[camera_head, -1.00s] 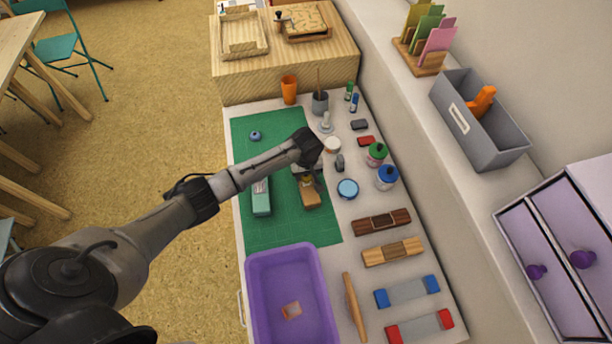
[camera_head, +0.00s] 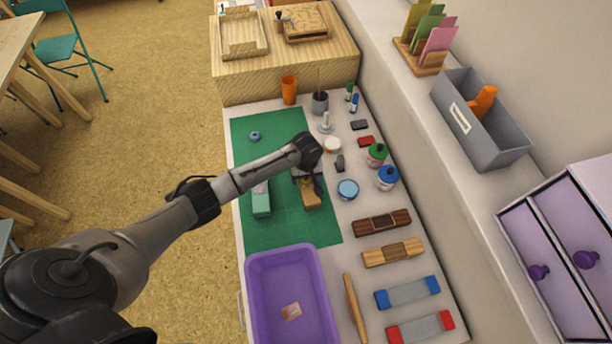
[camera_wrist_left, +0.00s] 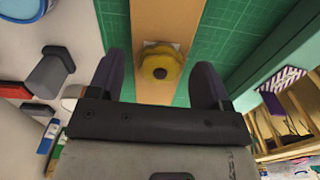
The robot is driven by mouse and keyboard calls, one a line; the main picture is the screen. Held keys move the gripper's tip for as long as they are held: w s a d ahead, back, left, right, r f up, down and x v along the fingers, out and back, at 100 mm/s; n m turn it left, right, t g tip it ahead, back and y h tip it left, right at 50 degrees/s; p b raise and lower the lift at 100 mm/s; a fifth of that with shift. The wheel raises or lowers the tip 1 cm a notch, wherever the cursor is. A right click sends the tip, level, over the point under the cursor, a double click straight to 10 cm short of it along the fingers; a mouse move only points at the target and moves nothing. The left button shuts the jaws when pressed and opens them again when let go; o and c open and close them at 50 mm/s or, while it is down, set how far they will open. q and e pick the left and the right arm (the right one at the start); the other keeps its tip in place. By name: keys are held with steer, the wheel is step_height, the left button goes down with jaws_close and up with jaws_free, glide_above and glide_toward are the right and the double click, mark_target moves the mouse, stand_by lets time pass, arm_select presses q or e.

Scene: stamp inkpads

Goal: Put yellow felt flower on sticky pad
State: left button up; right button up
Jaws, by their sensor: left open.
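The yellow felt flower (camera_wrist_left: 160,65) has a dark centre and shows in the left wrist view over a small pale square pad (camera_wrist_left: 174,46). The pad lies on a tan wooden block (camera_wrist_left: 165,15), which also shows in the head view (camera_head: 311,201) on the green mat. My left gripper (camera_wrist_left: 158,80) is open, with one dark finger on each side of the flower and a gap to each. In the head view my left gripper (camera_head: 308,180) is over the block and partly hides it. I cannot tell whether the flower touches the pad. My right gripper is out of view.
A teal stapler-like object (camera_head: 261,198) lies left of the block on the green mat (camera_head: 270,232). A purple bin (camera_head: 262,300) stands in front. Jars, including a blue-lidded one (camera_head: 387,177), and ink pads stand at right. The mat's front part is clear.

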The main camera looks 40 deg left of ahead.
arm_select(q)
steer(key=shift+r, duration=0.15)
step_height(320, 180, up, 12)
steer(key=p, duration=0.2)
steer(key=shift+w, duration=0.1)
stand_by(0.4)
steer(key=s+d+r+m+t, duration=0.3)
steer(key=d+r+m+t, duration=0.6)
steer(key=m, duration=0.5)
steer(key=s+d+f+g, duration=0.1)
steer(key=s+f, duration=0.3)
steer(key=s, duration=1)
steer(key=s+d+f+n+g, duration=0.1)
steer(key=s+f+g, duration=0.3)
steer(key=s, duration=1)
steer(key=shift+s+d+f+n, duration=0.15)
steer(key=shift+f+n, duration=0.15)
steer(key=shift+f, duration=0.45)
